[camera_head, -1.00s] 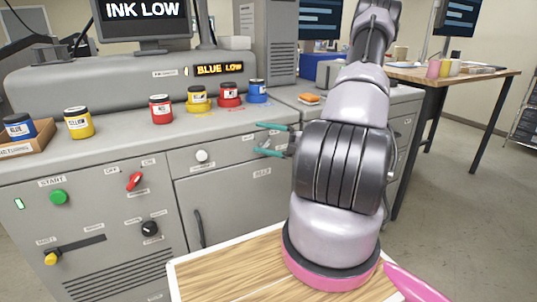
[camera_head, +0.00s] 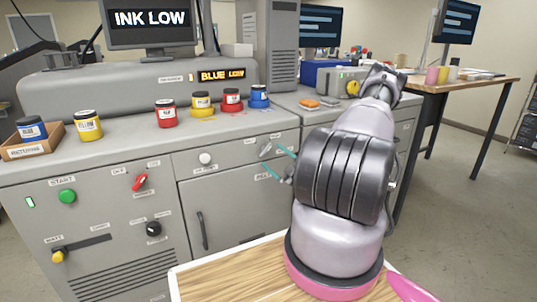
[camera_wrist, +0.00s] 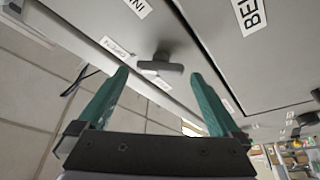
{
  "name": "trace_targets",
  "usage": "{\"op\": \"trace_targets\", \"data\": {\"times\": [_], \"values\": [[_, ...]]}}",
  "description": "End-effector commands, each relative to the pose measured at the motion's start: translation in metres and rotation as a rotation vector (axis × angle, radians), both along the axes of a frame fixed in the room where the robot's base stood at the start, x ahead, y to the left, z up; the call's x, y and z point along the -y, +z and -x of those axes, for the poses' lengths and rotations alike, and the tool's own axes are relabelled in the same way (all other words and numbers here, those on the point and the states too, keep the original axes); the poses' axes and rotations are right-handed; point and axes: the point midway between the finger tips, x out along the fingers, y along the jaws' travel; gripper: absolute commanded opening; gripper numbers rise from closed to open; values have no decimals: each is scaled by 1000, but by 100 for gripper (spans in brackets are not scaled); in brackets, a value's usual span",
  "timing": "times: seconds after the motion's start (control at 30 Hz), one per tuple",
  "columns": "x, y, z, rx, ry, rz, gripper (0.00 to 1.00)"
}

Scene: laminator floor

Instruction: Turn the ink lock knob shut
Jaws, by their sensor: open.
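The ink lock knob (camera_wrist: 161,63) is a grey T-shaped handle on the grey cabinet front. In the wrist view it stands ahead of and between my gripper's teal fingertips (camera_wrist: 160,74), with a gap to each finger. A label reading OPEN (camera_wrist: 117,47) sits to its left, and a partly cut label (camera_wrist: 137,7) is above. I cannot tell whether a fingertip touches the knob.
The cabinet front also has a white knob (camera_head: 205,158), a red switch (camera_head: 140,181), a black knob (camera_head: 153,229) and a green button (camera_head: 67,196). Ink jars, including a red one (camera_head: 166,114), stand on top. A wooden-topped surface (camera_head: 225,275) is in front.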

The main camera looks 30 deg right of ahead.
Motion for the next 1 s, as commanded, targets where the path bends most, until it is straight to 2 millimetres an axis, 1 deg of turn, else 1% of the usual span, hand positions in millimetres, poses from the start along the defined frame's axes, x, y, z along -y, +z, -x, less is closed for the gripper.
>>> {"op": "trace_targets", "data": {"times": [0.03, 0.1, 0.2, 0.33, 0.57, 0.6, 0.67, 0.7, 0.77, 0.8, 1.0], "values": [[-3, 3, -8, 2, 3, 1, 100], [-6, 5, -17, 2, 3, 1, 100], [-9, 8, -26, 2, 1, 1, 100], [-11, 9, -31, 1, 1, 0, 100], [-11, 10, -32, 0, 0, 0, 100], [-11, 10, -32, 0, 0, 0, 96], [-11, 10, -32, 0, 0, 0, 73], [-11, 10, -32, 0, 0, 0, 58], [-11, 10, -32, 0, 0, 0, 35], [-11, 10, -32, 0, 0, 0, 32], [-11, 10, -32, 1, 1, 19, 32]]}}
